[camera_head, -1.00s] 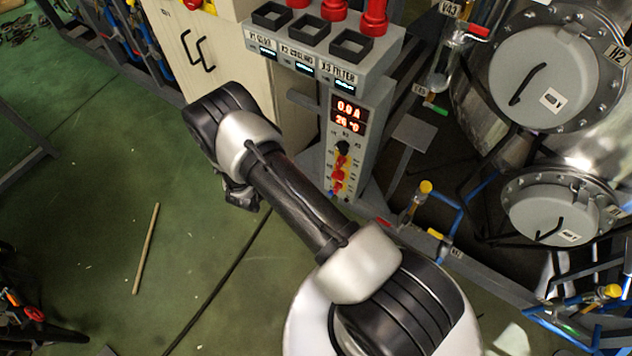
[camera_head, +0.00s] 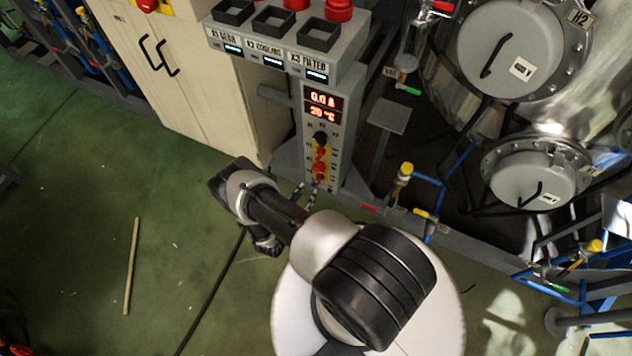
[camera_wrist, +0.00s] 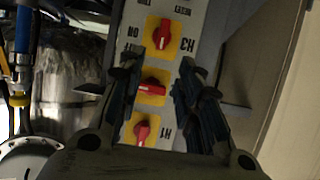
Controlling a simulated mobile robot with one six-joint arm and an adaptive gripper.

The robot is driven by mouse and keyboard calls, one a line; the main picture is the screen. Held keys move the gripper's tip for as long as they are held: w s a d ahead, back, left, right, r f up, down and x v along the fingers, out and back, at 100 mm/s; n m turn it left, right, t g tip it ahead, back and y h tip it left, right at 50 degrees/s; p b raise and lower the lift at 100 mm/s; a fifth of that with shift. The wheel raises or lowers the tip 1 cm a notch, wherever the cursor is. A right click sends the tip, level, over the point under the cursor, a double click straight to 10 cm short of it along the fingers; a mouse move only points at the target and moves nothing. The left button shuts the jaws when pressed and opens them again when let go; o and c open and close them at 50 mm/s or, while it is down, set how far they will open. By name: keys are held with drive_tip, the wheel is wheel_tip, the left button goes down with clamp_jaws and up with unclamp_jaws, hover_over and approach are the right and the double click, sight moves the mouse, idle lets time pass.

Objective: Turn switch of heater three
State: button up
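The heater switches are red rotary handles on yellow plates in one column. In the wrist view their labels are upside down. The switch beside H3 (camera_wrist: 161,38) is at the top, its handle lying nearly along the column. The middle switch (camera_wrist: 151,88) has its handle across the column. The switch beside H1 (camera_wrist: 141,129) is at the bottom, its handle slightly tilted. My gripper (camera_wrist: 157,78) is open and empty. Its fingers flank the column in the picture, level with the middle switch; contact cannot be judged. In the head view my arm mostly hides the gripper.
The control panel (camera_head: 340,120) has a lit display (camera_head: 322,104) and a black knob (camera_head: 320,138). A beige cabinet (camera_head: 200,80) stands left. Steel vessels (camera_head: 500,60), a blue pipe (camera_head: 460,160) and a yellow-handled valve (camera_head: 405,170) are right. The green floor at left is mostly open.

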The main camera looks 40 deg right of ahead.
sight(317, 179)
drive_tip(key=b+x, duration=0.2)
drive_tip(key=x, duration=0.8)
drive_tip(key=shift+w+b, duration=0.1)
drive_tip(key=shift+b, duration=0.3)
drive_tip(key=shift+c, duration=0.2)
clamp_jaws()
